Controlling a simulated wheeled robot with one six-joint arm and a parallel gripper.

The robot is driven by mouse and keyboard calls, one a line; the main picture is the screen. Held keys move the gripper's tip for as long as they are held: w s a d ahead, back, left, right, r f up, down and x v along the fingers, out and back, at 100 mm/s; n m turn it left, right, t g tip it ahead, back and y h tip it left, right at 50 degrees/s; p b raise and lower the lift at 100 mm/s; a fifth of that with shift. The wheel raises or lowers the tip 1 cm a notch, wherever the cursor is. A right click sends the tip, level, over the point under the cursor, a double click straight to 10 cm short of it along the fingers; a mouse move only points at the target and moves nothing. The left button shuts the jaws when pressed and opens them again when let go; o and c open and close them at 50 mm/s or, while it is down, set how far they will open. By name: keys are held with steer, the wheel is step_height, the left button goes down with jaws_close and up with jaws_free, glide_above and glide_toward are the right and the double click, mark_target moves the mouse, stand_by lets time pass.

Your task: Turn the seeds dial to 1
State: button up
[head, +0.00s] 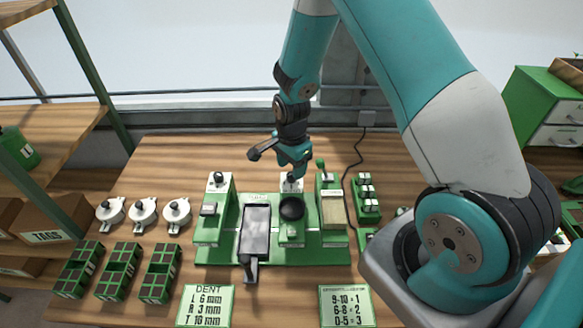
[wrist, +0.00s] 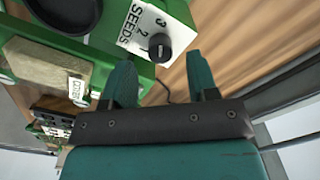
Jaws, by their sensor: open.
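The seeds dial is a black round knob (wrist: 160,47) on a white plate (wrist: 140,28) marked SEEDS with 3, 2 and 1. The digit the knob points at cannot be made out. In the head view the white plate (head: 291,188) is at the back of the green seeder (head: 215,255), behind a black round bowl, with my gripper just above it. My gripper (wrist: 161,60) is open and empty. In the wrist view its two teal fingers lie on either side of the knob's line, with the knob just beyond the tips; contact cannot be told.
Another dial (head: 218,178) stands at the seeder's back left, and a green lever (head: 321,165) at its right. The black bowl (head: 291,208) is close in front. Two cards lie in front, one headed DENT (head: 205,306), one listing number ranges (head: 346,306). White lidded pots (head: 143,211) stand left.

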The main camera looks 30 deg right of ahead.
steer(key=shift+f, duration=1.4)
steer(key=shift+c, duration=0.3)
steer(key=c, duration=0.9)
